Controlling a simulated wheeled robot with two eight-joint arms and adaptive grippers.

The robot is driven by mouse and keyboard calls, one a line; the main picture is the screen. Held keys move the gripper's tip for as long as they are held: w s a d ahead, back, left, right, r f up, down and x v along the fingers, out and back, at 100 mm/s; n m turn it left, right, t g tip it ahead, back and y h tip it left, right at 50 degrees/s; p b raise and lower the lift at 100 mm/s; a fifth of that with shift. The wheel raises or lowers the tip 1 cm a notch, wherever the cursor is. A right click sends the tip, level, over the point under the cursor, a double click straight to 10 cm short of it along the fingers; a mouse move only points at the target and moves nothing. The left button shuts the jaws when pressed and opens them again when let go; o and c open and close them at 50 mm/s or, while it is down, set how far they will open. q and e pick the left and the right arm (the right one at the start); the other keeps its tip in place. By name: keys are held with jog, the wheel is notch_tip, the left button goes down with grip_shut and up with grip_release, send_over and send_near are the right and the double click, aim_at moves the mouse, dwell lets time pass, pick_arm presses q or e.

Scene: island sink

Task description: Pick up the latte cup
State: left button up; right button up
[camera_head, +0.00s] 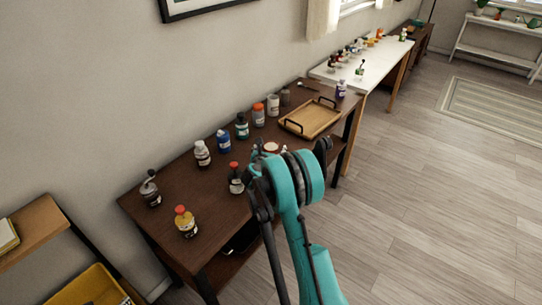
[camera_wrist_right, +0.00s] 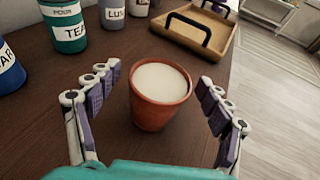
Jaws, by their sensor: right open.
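The latte cup (camera_wrist_right: 160,97) is a terracotta-coloured cup filled to near the rim with a pale, milky surface. It stands upright on the dark wooden table (camera_wrist_right: 108,130). In the right wrist view my right gripper (camera_wrist_right: 165,108) is open, with one set of fingers on each side of the cup and gaps between them and its wall. In the head view my right gripper (camera_head: 291,160) reaches over the table's front edge and hides most of the cup; only a bit of its top (camera_head: 271,147) shows. My left gripper is not in view.
Behind the cup are a teal jar (camera_wrist_right: 66,27), a grey jar (camera_wrist_right: 115,18) and a wooden tray with dark handles (camera_wrist_right: 190,33). Several bottles line the table, including a red-capped dark bottle (camera_head: 235,183) close left of my gripper. Open floor (camera_head: 430,190) lies right of the table.

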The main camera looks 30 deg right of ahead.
jog(key=shift+c, duration=0.3)
jog(key=c, duration=1.4)
jog(key=shift+w+r, duration=0.1)
jog(key=shift+r, duration=0.1)
